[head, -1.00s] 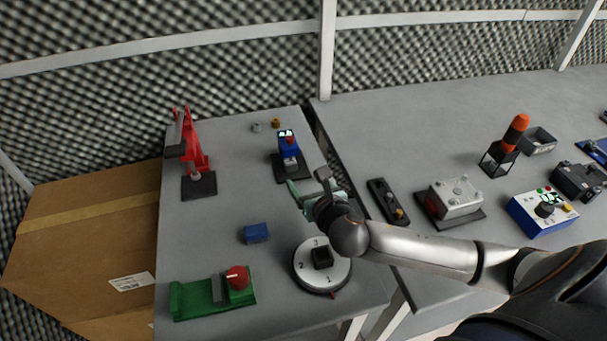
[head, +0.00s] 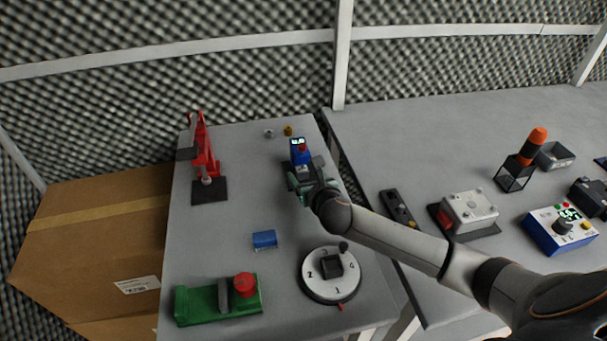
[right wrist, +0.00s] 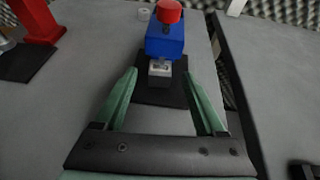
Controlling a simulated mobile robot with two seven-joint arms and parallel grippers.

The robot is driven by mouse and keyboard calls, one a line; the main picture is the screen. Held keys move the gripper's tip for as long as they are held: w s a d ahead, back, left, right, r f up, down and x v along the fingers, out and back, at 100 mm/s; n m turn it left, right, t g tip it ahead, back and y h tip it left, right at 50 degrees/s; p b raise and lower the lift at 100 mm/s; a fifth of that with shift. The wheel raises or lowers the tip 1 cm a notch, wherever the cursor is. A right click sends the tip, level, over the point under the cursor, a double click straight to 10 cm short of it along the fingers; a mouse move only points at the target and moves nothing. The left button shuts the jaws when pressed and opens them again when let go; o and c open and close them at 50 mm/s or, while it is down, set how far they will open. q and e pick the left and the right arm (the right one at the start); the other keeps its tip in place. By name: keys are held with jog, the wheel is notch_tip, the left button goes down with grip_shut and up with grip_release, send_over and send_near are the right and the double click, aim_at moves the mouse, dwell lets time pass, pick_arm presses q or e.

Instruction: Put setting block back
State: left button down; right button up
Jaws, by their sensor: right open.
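A blue gauge (head: 299,148) with a lit display and a red knob stands on a dark base plate at the back of the left table. In the right wrist view the gauge (right wrist: 165,42) is straight ahead. A small grey block (right wrist: 160,68) shows below its blue body, on the black base plate (right wrist: 160,92); I cannot tell whether it is the setting block. My right gripper (head: 298,182) is at the near side of the gauge. Its green fingers (right wrist: 160,84) are open and empty, either side of the base plate. A blue block (head: 264,239) lies nearer on the table. My left gripper is out of view.
A red press (head: 205,150) stands left of the gauge. A green fixture (head: 205,304) and a round numbered dial (head: 318,286) are at the front. A gap separates this table from the right table (head: 430,130), which holds several devices. The left table's middle is mostly clear.

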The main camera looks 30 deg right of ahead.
jog(key=shift+x, duration=1.25)
grip_shut()
